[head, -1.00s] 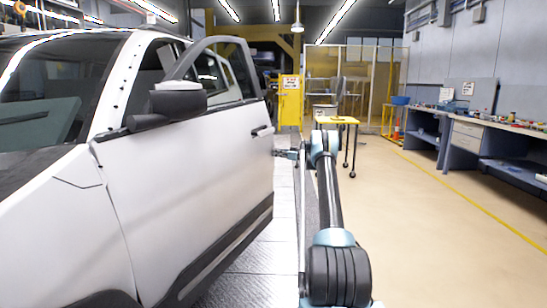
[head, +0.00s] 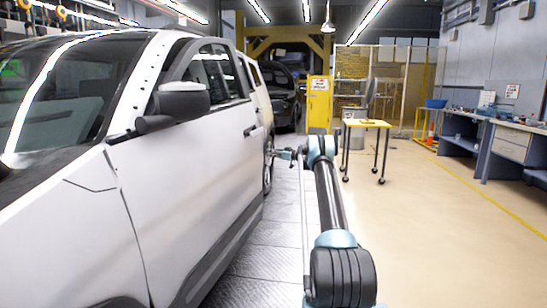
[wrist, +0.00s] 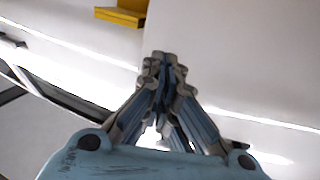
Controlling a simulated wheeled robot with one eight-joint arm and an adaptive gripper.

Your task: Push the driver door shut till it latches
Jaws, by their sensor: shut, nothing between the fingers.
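The white driver door (head: 190,165) fills the left of the head view, with its dark mirror (head: 180,101) and its handle (head: 249,131) near the rear edge. It stands close to the line of the car body; I cannot tell whether it is flush or latched. My gripper (head: 272,153) is at the door's rear edge, below and right of the handle. In the wrist view my gripper (wrist: 163,68) has its fingers together and empty, before a smooth white panel (wrist: 230,60). Whether the fingertips touch the panel is unclear.
A yellow wheeled table (head: 367,123) stands ahead, beyond my arm. A yellow cabinet (head: 319,100) is behind it, and a workbench (head: 510,140) runs along the right wall. The floor between the car and bench is largely clear.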

